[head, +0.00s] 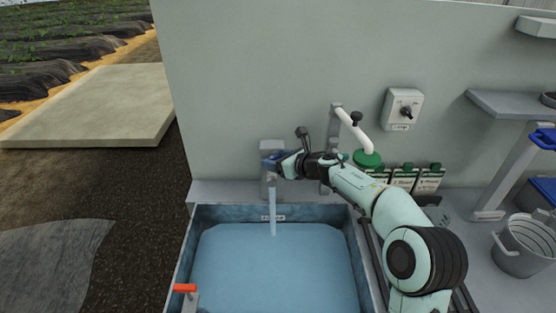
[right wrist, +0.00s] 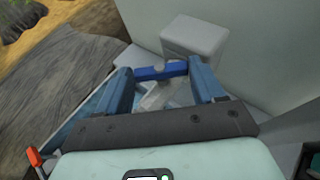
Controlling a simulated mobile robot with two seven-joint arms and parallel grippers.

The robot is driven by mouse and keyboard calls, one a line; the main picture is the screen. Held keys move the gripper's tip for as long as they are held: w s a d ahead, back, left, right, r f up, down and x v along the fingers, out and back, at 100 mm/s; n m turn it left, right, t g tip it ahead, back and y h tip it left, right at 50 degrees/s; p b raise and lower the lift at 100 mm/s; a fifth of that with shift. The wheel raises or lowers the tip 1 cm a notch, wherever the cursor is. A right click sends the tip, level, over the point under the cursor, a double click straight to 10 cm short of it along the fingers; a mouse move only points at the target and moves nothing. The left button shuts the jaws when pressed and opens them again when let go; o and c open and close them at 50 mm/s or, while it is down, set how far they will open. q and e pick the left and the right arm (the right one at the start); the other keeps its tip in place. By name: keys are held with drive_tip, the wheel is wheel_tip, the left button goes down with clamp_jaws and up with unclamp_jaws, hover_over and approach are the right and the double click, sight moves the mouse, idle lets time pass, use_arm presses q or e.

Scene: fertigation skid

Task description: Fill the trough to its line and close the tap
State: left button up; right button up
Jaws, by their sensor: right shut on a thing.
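The trough (head: 179,262) stands below the wall and holds a wide sheet of blue water (head: 275,270). A pale stream (head: 273,207) runs from the tap (head: 270,150) down into it. A small marked plate (head: 265,218) sits on the trough's back wall, just above the water; its marking is too small to read. My right gripper (head: 277,161) is at the tap. In the right wrist view, my right gripper (right wrist: 162,73) has its fingers on both ends of the tap's blue handle (right wrist: 160,73), with the grey tap block (right wrist: 195,37) behind. My left gripper is not in view.
A red-handled valve (head: 185,288) stands at the trough's front left corner. A switch box (head: 403,109) is on the wall. Open ground lies left.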

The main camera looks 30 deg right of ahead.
drive_tip(key=shift+a+m+t+h, duration=0.15)
drive_tip(key=shift+a+m+h, duration=0.05)
drive_tip(key=shift+m+h, duration=0.35)
drive_tip(key=shift+a+m+t+h, duration=0.2)
drive_tip(key=shift+m+h, duration=0.25)
drive_tip(key=shift+h, duration=0.2)
drive_tip(key=shift+a+m+h+b, duration=0.2)
drive_tip(key=shift+m+h+b, duration=0.1)
drive_tip(key=shift+m+h, duration=0.55)
drive_tip(key=m+h, duration=0.1)
drive_tip(key=h, duration=0.1)
drive_tip(key=m+h, duration=0.2)
drive_tip(key=shift+a, duration=0.3)
drive_tip(key=shift+w+a+m+g+h, duration=0.1)
drive_tip(key=shift+m+g+h, duration=0.55)
drive_tip(key=shift+m+h, duration=0.4)
drive_tip(key=o, duration=0.8)
drive_tip(key=shift+c, duration=0.2)
